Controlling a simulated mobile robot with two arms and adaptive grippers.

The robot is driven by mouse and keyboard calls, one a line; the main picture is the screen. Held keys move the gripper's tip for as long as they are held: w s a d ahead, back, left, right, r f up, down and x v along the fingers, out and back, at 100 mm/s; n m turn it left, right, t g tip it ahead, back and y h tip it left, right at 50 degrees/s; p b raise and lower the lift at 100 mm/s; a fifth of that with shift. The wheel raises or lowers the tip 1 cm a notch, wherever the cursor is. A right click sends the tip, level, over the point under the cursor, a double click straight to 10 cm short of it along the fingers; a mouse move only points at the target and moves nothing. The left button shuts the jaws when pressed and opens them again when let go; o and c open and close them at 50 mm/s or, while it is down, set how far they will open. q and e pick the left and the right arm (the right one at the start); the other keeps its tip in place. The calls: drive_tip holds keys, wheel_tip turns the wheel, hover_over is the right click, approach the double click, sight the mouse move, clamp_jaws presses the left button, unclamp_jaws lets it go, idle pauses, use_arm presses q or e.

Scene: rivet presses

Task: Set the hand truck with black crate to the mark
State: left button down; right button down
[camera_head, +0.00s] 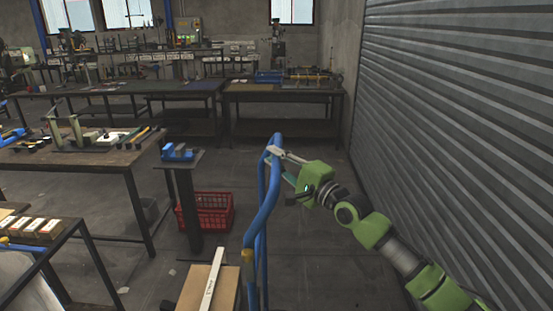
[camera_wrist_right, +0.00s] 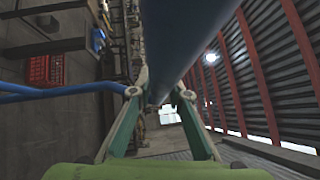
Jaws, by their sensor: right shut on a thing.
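The blue tubular frame of the hand truck (camera_head: 262,215) stands upright in the lower middle of the head view. My right gripper (camera_head: 274,157) is shut on the upper part of its handle, coming from the right. In the right wrist view, the blue tube (camera_wrist_right: 180,40) runs between the two fingers of my right gripper (camera_wrist_right: 160,95). The hand truck's lower part is cut off by the bottom of the head view. I cannot make out the black crate or the floor mark. My left gripper is not in view.
A brown box top with a white strip (camera_head: 212,280) lies left of the frame. A red crate (camera_head: 208,212) sits behind a vise stand (camera_head: 186,205). Workbenches (camera_head: 90,160) fill the left and back; a ribbed shutter (camera_head: 460,120) closes the right. Floor before the back bench is clear.

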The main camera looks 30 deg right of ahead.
drive_tip(key=c, duration=1.9)
unclamp_jaws()
drive_tip(key=shift+w+a, duration=0.1)
drive_tip(key=v, duration=1.2)
